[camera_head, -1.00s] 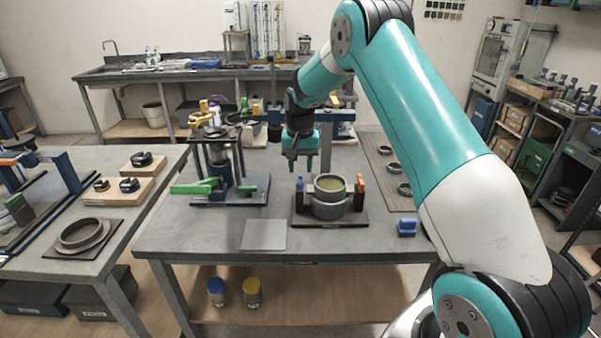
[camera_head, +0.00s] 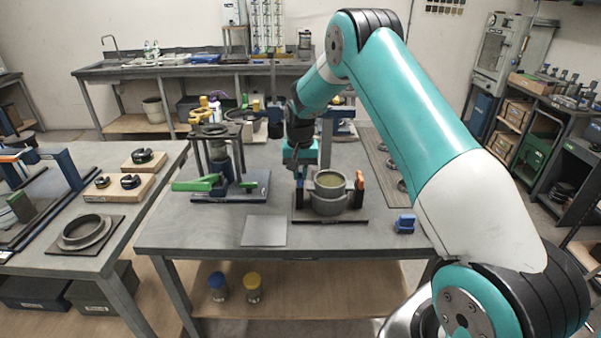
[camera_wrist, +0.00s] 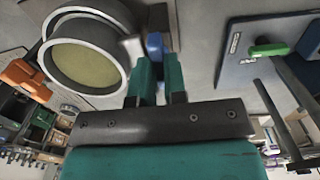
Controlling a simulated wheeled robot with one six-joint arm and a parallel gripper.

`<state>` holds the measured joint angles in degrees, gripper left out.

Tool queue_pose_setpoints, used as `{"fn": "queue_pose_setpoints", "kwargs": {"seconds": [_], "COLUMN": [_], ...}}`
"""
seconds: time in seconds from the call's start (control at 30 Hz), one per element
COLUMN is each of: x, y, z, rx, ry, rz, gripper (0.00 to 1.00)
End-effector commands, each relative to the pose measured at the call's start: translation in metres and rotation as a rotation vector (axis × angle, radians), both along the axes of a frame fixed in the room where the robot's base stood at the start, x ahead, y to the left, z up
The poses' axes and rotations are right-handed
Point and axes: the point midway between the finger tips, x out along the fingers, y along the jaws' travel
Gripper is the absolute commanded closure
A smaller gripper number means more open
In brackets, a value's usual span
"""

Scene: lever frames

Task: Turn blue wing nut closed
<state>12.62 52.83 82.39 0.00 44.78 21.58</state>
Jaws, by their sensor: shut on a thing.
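The blue wing nut (camera_wrist: 155,45) shows in the wrist view between the two green fingers of my gripper (camera_wrist: 159,65), which are shut on it. In the head view my gripper (camera_head: 301,175) points down at the left side of the round grey pot (camera_head: 329,204) and mostly hides the blue nut. The pot has an olive-coloured inside and stands on a dark base plate (camera_head: 342,219); it also shows in the wrist view (camera_wrist: 70,92). An orange wing nut (camera_head: 359,182) stands upright on the pot's right side and also shows in the wrist view (camera_wrist: 27,76).
A stand with a green lever (camera_head: 197,184) is on the left of the bench. A bare grey plate (camera_head: 264,232) lies at the front, and a small blue part (camera_head: 404,224) lies at the right. Rings lie on a mat (camera_head: 378,157) behind.

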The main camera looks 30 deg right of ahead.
Motion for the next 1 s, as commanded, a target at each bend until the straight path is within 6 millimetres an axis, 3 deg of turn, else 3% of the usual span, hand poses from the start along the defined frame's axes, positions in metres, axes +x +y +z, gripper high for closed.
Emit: {"fn": "queue_pose_setpoints", "kwargs": {"seconds": [0.37, 1.0], "x": [0.0001, 0.0005], "y": [-0.0002, -0.0003], "z": [-0.0002, 0.0005], "rx": [0.0, 0.0], "ry": [0.0, -0.001], "rz": [-0.136, -0.723], "gripper": [1.0, 1.0]}}
